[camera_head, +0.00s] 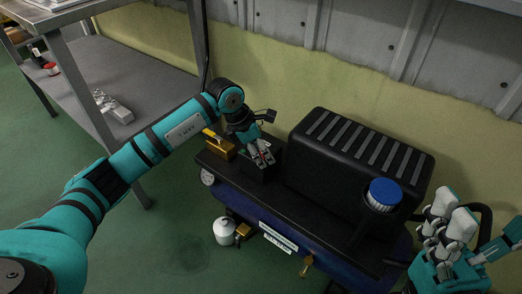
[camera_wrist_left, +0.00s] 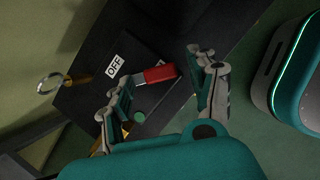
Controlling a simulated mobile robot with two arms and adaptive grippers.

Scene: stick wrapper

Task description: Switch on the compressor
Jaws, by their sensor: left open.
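The compressor (camera_head: 350,160) stands by the wall, with a black ribbed cover and a dark blue tank below. A black switch box (camera_head: 259,172) sits at its left end.
A blue cap (camera_head: 385,192) sticks up at the right. A metal workbench (camera_head: 150,80) stands at the left.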

